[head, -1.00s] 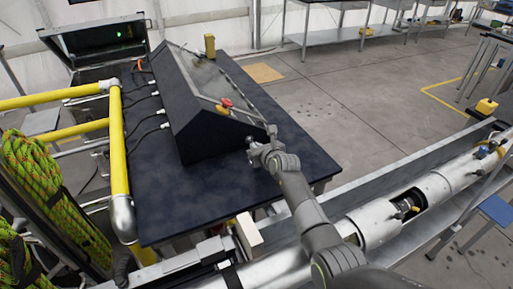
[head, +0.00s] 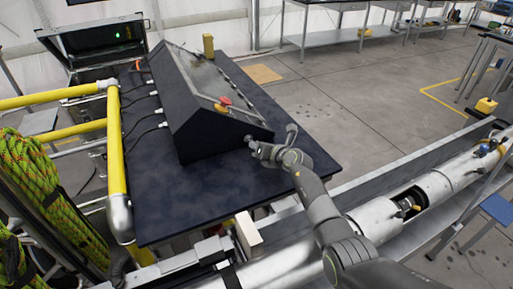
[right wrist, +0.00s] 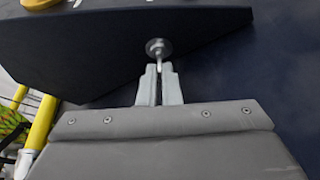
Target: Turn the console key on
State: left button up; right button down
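The console (head: 205,110) is a dark wedge-shaped box with a sloped panel, standing on the dark table. In the right wrist view its dark end face (right wrist: 100,50) carries a round metal key switch (right wrist: 158,47). The thin console key (right wrist: 159,67) sticks out of it towards me. My right gripper (right wrist: 159,88) has its two fingers close together, one on each side of the key, and appears shut on it. In the head view the right gripper (head: 251,143) is at the console's near end, where the key is too small to make out. My left gripper is not in view.
A red emergency button (head: 225,101) sits on the console's near end. The table (head: 195,195) is bare in front of it. Cables run from its left side. Yellow rails (head: 117,150) and green rope (head: 35,170) stand left. A large pipe (head: 380,220) lies right.

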jog(key=shift+m, duration=0.3)
dwell(0.4)
jog(key=c, duration=1.6)
grip_release()
jog(key=shift+s+d+r, duration=0.15)
jog(key=shift+s+d, duration=0.15)
jog(key=shift+s, duration=0.05)
jog(key=p+v, duration=0.1)
jog(key=v, duration=0.4)
jog(key=shift+s+d, duration=0.1)
jog(key=shift+d, duration=0.1)
jog(key=v, duration=1.1)
